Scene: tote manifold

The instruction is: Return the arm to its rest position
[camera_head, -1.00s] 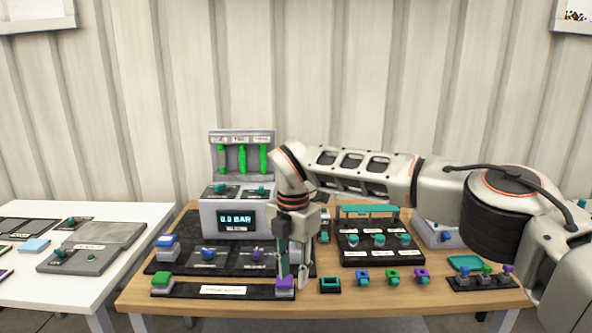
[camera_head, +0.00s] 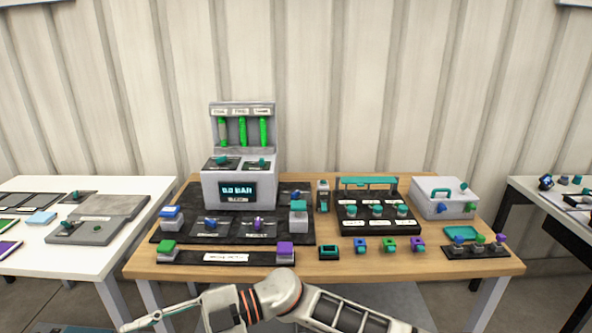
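My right arm crosses the bottom edge in the head view, in front of the wooden table (camera_head: 400,268) and below its front edge. My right gripper (camera_head: 150,322) is at the lower left of the arm, pointing left, clear of the table. A thin finger shows, but the rest is cut off by the frame edge, so I cannot tell whether it is open or shut. No object shows in it. My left gripper is not in view.
A grey station with a display (camera_head: 237,190) and green tubes stands on the table. A black rack with teal knobs (camera_head: 376,212), a grey box (camera_head: 443,203) and several small coloured fittings lie to its right. A white table (camera_head: 70,265) is left, a dark-framed one (camera_head: 545,205) right.

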